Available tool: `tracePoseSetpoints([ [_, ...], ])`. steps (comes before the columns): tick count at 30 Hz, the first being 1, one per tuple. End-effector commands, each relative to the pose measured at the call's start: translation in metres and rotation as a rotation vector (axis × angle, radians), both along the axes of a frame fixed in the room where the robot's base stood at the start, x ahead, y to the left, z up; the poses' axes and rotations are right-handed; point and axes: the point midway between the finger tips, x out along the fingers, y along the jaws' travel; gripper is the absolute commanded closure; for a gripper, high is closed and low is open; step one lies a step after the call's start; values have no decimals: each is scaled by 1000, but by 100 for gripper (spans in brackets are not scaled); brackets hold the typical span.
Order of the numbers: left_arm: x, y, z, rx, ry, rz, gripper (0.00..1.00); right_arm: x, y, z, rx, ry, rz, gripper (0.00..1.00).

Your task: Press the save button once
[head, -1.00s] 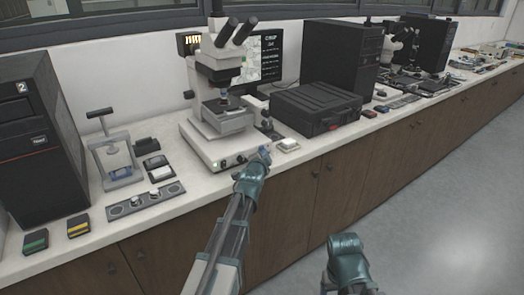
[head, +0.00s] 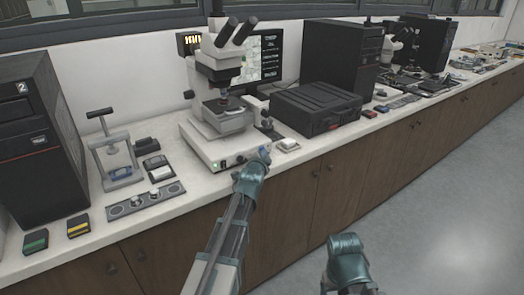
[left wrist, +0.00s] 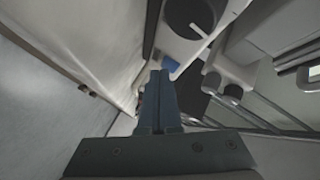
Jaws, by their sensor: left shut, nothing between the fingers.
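The white microscope (head: 222,75) stands on the bench, with knobs and a green light on the front of its base (head: 210,150). My left gripper (head: 264,154) is shut and empty at the right end of that front face. In the left wrist view, its fingertips (left wrist: 161,74) are right by a small blue button (left wrist: 171,64) beside a dark round knob (left wrist: 190,18). I cannot tell whether they touch it. No label is readable, and the gripper hides the button in the head view. My right gripper (head: 346,245) hangs in front of the cabinets; its fingers cannot be made out.
A monitor (head: 270,55) with a picture and text stands behind the microscope. A black case (head: 316,105) and a small white switch box (head: 288,144) are to the right. A hand press (head: 115,155) and a plate with knobs (head: 145,200) are to the left.

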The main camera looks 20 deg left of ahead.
Motion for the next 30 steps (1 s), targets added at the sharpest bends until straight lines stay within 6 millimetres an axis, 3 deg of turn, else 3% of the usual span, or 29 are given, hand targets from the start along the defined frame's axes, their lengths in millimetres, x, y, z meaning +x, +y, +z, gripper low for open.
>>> tracePoseSetpoints([
  [17,-9,-11,0,-1,-1,-1,100,0,0,0,0,0,0,24],
  [30,-33,-42,0,-1,1,-3,100,0,0,0,0,0,0,24],
])
